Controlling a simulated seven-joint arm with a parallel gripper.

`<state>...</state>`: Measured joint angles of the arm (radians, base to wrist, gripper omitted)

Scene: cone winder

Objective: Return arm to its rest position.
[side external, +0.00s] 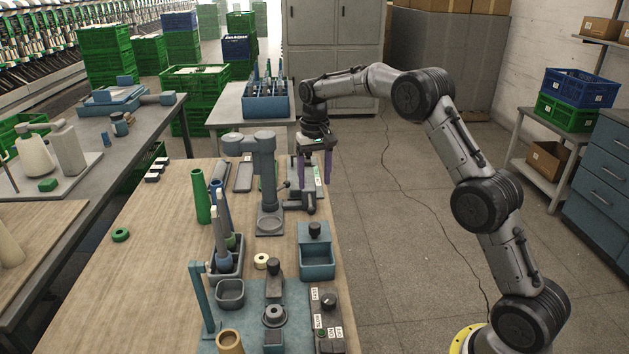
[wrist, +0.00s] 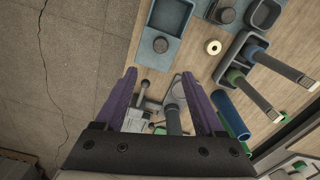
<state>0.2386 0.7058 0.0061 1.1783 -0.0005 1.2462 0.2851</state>
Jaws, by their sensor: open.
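My gripper (side external: 314,172) hangs at the right edge of the wooden workbench (side external: 160,270), fingers pointing down. It is beside the grey-blue stand (side external: 263,185) with a round foot. Its two purple fingers are apart, with nothing seen held between them. In the wrist view my gripper (wrist: 161,84) shows the fingers spread, with part of the stand and a small lever device visible between and below them. My arm reaches in from the lower right, bent over the bare floor. Whether the fingers touch the device behind them cannot be told.
On the bench are a green tube (side external: 201,196), a holder with upright tools (side external: 226,262), a blue-grey open box (side external: 317,262), a control box (side external: 327,325) and a cream ring (side external: 261,261). A blue crate (side external: 265,104) stands on the table behind. Floor (side external: 400,240) right of the bench is clear.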

